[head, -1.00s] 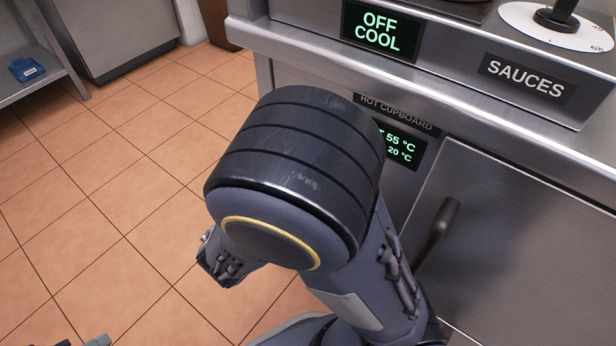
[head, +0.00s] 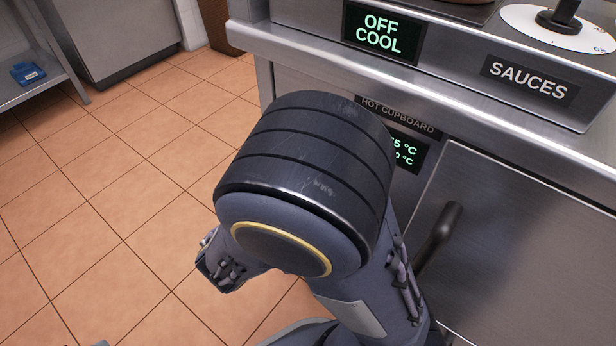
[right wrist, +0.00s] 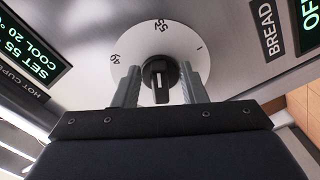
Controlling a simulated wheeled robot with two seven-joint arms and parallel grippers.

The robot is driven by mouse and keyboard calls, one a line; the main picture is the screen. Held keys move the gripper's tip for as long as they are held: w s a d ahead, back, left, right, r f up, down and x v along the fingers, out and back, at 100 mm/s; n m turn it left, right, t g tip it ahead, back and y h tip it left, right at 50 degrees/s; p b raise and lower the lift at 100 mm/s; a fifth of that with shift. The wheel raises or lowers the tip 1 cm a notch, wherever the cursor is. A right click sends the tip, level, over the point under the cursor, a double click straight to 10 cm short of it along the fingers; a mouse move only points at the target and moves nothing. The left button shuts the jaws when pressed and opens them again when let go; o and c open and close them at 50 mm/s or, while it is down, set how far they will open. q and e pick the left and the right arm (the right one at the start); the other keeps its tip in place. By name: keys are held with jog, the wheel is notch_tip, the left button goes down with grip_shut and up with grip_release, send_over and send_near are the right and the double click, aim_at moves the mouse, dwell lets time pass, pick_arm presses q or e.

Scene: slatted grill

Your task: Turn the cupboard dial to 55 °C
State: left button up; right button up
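In the right wrist view the cupboard dial is a black knob (right wrist: 160,72) with a white pointer line, on a round white scale plate (right wrist: 152,38) with dark numbers. My right gripper (right wrist: 160,66) has one finger on each side of the knob, with narrow gaps showing, so it looks open around it. The hot cupboard display (right wrist: 38,45) reads "SET 55" and "COOL 20", its edge cut off. In the head view this display (head: 406,150) is partly covered by my right arm, which hides the dial and the right gripper. My left gripper is not in view.
A cupboard door (head: 520,240) with a dark bar handle (head: 438,238) is right of my arm. Above are a steel counter edge (head: 450,95), an "OFF COOL" display (head: 382,33) and a "SAUCES" label (head: 529,80). Tiled floor (head: 120,190) lies open at the left.

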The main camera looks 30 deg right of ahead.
jog(key=p+v, duration=0.1)
jog(key=v, duration=0.7)
jog(key=shift+p, duration=0.4)
